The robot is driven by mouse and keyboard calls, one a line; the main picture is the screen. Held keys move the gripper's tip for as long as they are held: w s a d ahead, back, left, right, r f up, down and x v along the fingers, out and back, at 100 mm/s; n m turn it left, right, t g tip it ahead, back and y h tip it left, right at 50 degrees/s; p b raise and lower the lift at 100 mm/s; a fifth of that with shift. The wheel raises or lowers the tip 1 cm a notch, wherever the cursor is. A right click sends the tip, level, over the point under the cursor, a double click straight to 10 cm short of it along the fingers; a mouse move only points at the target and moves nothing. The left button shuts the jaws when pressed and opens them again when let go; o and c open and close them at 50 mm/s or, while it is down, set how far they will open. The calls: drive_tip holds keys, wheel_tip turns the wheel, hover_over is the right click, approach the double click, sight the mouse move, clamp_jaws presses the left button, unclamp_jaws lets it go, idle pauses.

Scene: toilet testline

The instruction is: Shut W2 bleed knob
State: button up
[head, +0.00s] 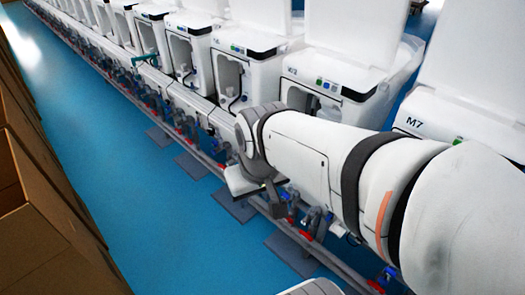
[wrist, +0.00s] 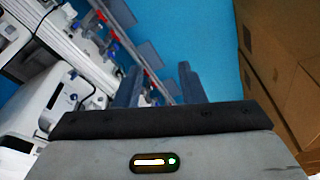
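The W2 bleed knob cannot be told apart from the other small red and blue fittings. A unit in the head view has a small label (head: 292,70) that may read W2, but it is too blurred to be sure. Below the units runs a pipe line with red fittings (head: 291,220) and blue fittings (head: 283,195). My gripper (head: 275,205) is low beside this line, partly hidden by my arm. In the wrist view my gripper (wrist: 161,86) has its two dark fingers apart, with nothing seen held. A red fitting (wrist: 154,80) shows beyond the gap between them.
White toilet units stand in a long row; the near one (head: 440,105) is marked M7. Cardboard boxes (head: 35,215) line the left side, and also the right of the wrist view (wrist: 283,60). Blue floor (head: 150,205) between is clear, with grey plates (head: 235,205) beside the pipe line.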

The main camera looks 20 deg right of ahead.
sight(308, 220)
drive_tip(key=shift+o, duration=0.3)
drive_tip(key=shift+s+d, duration=0.1)
